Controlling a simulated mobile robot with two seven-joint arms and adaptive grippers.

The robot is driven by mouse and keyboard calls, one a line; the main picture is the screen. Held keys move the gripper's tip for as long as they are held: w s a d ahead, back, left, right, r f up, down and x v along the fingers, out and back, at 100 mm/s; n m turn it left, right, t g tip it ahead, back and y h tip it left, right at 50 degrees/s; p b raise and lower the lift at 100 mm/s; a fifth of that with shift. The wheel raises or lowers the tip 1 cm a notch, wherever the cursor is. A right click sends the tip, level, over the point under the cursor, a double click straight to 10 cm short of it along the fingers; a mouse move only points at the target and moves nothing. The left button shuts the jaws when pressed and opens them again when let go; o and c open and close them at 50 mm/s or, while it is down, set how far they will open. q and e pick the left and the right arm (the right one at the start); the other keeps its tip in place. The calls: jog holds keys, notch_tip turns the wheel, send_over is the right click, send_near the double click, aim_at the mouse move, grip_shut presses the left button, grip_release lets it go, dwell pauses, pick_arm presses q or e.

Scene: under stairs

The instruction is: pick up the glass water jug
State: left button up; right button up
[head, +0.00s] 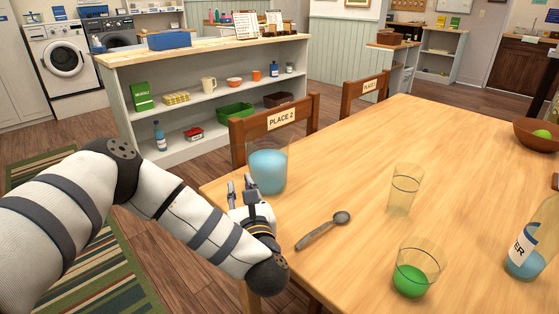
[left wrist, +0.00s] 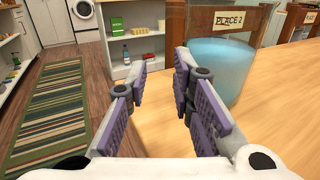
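A wide clear glass vessel with blue liquid, which looks like the glass water jug (head: 268,172), stands upright near the table's left corner. In the left wrist view the jug (left wrist: 220,68) is right of the fingers, not between them, and the right finger overlaps its edge. My left gripper (head: 240,186) is at the table's left edge, just left of the jug. Its fingers are apart, with nothing between them in the left wrist view (left wrist: 161,72). I cannot tell whether a finger touches the glass. My right gripper is not in view.
A spoon (head: 322,231), an empty glass (head: 404,190), a glass with green liquid (head: 413,276) and a labelled bottle (head: 528,245) are on the wooden table (head: 350,170). A bowl (head: 538,136) is at the right. A chair marked PLACE 2 (head: 279,121) stands behind the jug.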

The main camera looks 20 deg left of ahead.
aim_at(233, 164)
pick_arm(q)
jog(key=x, duration=1.1)
jog(key=shift+w+a+f, duration=0.1)
jog(key=shift+a+f, duration=0.05)
jog(key=shift+a, duration=0.05)
grip_shut()
jog(key=shift+w+r, duration=0.15)
jog(key=shift+r, duration=0.1)
